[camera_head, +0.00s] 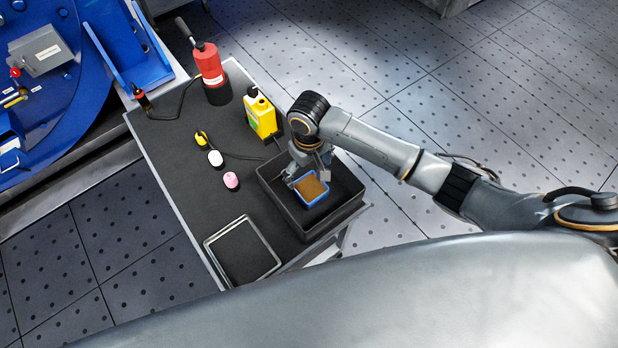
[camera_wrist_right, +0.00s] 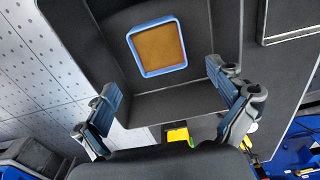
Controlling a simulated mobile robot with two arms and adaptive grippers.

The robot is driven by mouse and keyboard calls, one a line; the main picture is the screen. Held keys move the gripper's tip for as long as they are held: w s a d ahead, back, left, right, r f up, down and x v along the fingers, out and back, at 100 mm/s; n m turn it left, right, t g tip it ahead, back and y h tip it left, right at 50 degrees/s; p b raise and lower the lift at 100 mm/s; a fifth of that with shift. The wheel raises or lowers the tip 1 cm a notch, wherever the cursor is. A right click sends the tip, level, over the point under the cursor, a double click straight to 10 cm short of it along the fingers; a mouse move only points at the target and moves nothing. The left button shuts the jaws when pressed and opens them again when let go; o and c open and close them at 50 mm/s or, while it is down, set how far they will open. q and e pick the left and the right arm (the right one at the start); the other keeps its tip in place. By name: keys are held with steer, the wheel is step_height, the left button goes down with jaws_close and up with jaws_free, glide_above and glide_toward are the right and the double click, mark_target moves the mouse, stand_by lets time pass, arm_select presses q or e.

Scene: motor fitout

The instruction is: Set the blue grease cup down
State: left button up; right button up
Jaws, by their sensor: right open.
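The blue grease cup (camera_head: 311,188) is a small square blue container with brown grease inside. It sits inside the black bin (camera_head: 335,222) at the right end of the cart. In the right wrist view the cup (camera_wrist_right: 158,47) stands upright in the bin (camera_wrist_right: 190,105), apart from the fingers. My right gripper (camera_wrist_right: 165,110) is open, with its two fingers spread wide and nothing between them. In the head view my right gripper (camera_head: 300,174) is at the bin's far left side, close beside the cup. My left gripper is in neither view.
An empty metal-rimmed tray (camera_head: 243,252) lies at the near end. Blue machinery (camera_head: 45,90) stands at the left.

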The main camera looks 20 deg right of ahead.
steer(key=shift+r, duration=1.9)
